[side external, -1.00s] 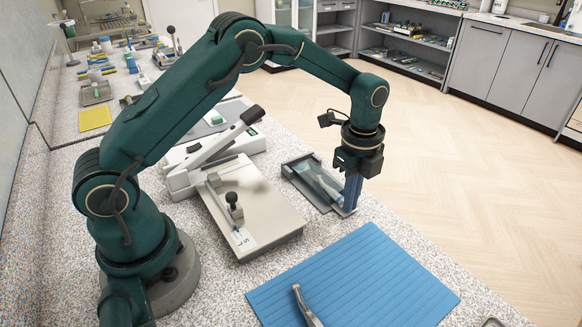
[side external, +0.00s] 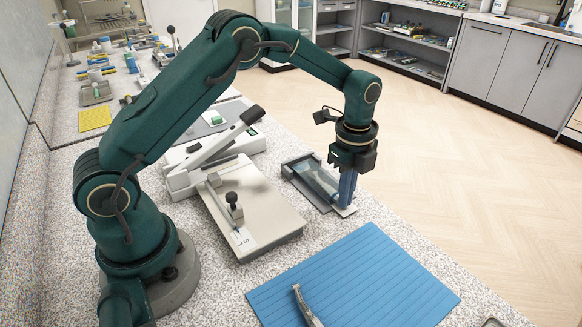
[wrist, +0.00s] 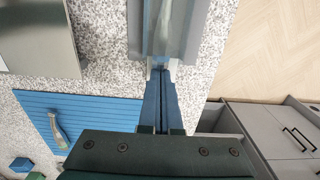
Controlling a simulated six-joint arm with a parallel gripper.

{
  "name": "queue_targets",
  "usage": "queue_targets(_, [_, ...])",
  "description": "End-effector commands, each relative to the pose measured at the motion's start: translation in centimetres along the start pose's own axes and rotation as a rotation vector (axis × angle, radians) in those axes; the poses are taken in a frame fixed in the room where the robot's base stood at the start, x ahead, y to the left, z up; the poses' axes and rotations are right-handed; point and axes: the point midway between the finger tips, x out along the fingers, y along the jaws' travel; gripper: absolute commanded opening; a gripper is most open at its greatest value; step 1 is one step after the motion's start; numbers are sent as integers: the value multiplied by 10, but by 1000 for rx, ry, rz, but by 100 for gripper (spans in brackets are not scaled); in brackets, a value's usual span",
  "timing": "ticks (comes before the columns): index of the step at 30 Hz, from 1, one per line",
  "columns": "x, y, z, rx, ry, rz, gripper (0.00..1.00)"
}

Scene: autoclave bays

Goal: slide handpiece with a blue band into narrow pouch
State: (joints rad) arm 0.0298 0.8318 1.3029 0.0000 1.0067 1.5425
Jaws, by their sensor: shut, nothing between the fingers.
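The narrow pouch (side external: 318,177), clear and bluish, lies in a shallow grey tray (side external: 292,177) beside the sealer; part of the pouch also shows at the top of the wrist view (wrist: 166,25). My gripper (side external: 345,203) points down with its blue fingers shut and empty, at the pouch's near right end. In the wrist view its fingertips (wrist: 160,72) are at the pouch's end; whether they touch it I cannot tell. A silver handpiece (side external: 306,306) lies on the blue mat (side external: 385,270), also seen in the wrist view (wrist: 58,132). No blue band is discernible on it.
A heat sealer (side external: 248,205) with a raised lever stands left of the tray. The speckled counter ends just right of the tray and mat. Other tools and a yellow pad (side external: 94,117) lie at the far left. Most of the mat is clear.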

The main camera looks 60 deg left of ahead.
Motion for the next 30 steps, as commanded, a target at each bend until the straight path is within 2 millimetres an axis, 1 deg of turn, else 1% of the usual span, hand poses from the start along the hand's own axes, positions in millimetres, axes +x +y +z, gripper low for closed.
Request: queue_targets(30, [0,0,15,-1,0,0,0])
